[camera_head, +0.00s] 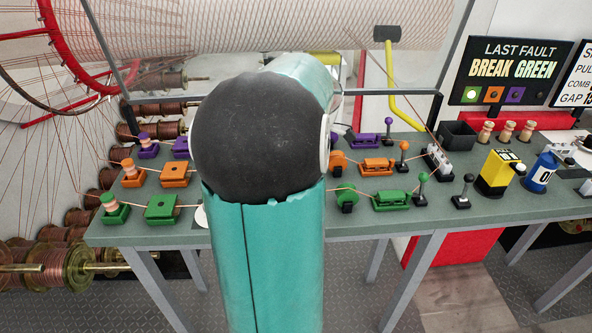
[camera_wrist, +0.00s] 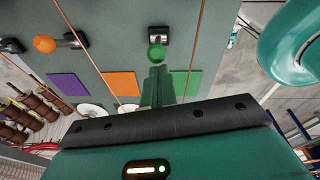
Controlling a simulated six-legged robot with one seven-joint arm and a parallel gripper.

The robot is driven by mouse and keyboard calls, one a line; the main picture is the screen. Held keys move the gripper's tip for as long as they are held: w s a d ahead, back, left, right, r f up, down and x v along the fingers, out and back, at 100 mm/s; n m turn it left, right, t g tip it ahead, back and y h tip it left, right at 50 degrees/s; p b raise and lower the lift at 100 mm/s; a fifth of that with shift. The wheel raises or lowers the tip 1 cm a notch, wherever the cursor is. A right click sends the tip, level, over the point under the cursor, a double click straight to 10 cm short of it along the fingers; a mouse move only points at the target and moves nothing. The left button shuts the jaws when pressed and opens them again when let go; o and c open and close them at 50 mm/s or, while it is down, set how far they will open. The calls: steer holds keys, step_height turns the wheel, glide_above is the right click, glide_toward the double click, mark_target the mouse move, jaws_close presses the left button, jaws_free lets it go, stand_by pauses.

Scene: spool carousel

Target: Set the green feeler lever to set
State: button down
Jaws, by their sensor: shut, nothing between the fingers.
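The green feeler lever (camera_head: 422,184) has a green ball knob on a thin stem over a dark base. It stands at the right end of the green row on the grey-green bench in the head view. In the wrist view its green ball (camera_wrist: 157,53) shows in front of a dark and metal base. My gripper (camera_wrist: 157,76) is shut and empty, with its fingertips right beside the ball. I cannot tell whether they touch it. In the head view my teal and black arm fills the middle and my gripper is hidden.
The orange feeler lever (camera_head: 403,152) and purple lever (camera_head: 388,126) stand behind the green one. A black-knobbed lever (camera_head: 465,188) and yellow box (camera_head: 499,173) are to its right. Threads cross the bench. A sign (camera_head: 513,70) reads "LAST FAULT BREAK GREEN".

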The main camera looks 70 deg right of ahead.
steer(key=shift+s+d+t+y, duration=0.25)
steer(key=shift+s+t, duration=0.2)
steer(key=shift+t, duration=0.05)
steer(key=shift+s+d+t+y, duration=0.25)
steer(key=shift+s+t, duration=0.15)
steer(key=shift+t, duration=0.1)
steer(key=shift+s, duration=0.2)
steer(key=shift+s+d+f, duration=0.1)
steer(key=shift+s+d, duration=0.05)
steer(key=shift+s, duration=0.15)
